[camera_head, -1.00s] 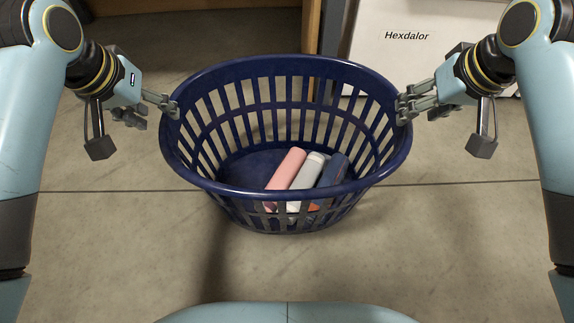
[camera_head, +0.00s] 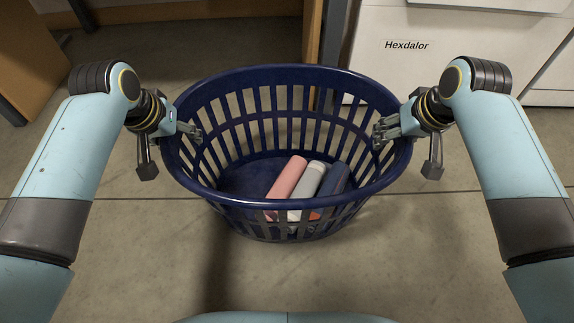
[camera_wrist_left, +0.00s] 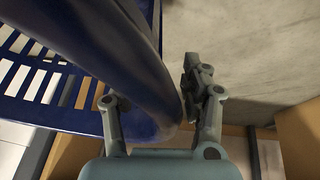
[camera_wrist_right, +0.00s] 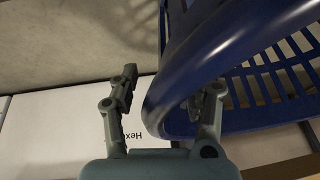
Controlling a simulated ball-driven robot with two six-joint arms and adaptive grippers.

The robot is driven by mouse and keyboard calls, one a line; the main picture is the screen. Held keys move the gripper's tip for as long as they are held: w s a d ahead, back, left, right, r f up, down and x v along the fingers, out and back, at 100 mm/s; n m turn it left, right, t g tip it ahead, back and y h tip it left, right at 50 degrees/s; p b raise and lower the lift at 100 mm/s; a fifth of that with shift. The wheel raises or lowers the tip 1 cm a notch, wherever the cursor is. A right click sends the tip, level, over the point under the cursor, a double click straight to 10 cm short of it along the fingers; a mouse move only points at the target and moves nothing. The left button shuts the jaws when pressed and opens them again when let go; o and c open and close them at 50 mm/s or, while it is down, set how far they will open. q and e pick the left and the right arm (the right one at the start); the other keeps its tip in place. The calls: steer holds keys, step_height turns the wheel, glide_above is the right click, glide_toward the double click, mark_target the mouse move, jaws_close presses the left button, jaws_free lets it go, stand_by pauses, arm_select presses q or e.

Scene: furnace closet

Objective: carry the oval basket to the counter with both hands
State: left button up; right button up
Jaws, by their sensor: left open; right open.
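The dark blue oval basket (camera_head: 195,192) stands upright on the floor in the head view, with pink, whitish and dark blue rolls inside. My left gripper (camera_head: 192,133) is open at the basket's left end. In the left wrist view, the rim (camera_wrist_left: 150,70) passes between its spread fingers. My right gripper (camera_head: 384,132) is open at the right end. In the right wrist view, the rim (camera_wrist_right: 180,85) likewise lies between its fingers. Neither gripper is closed on the rim. I cannot tell whether any finger touches it. The counter cannot be made out.
A white appliance labelled Hexdalor (camera_head: 440,70) stands behind the basket to the right. A wooden post (camera_head: 312,40) rises behind the basket. A wooden panel (camera_head: 30,60) stands at the far left. The floor (camera_head: 120,235) beside and in front of the basket is clear.

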arm_select(q)
steer(key=shift+w+f, duration=0.2)
steer(key=shift+f, duration=0.3)
arm_select(e)
steer(key=shift+w+f, duration=0.2)
steer(key=shift+f, duration=0.3)
arm_select(q)
jaws_close()
arm_select(e)
jaws_close()
arm_select(q)
steer(key=shift+r, duration=0.1)
arm_select(e)
steer(key=shift+r, duration=0.1)
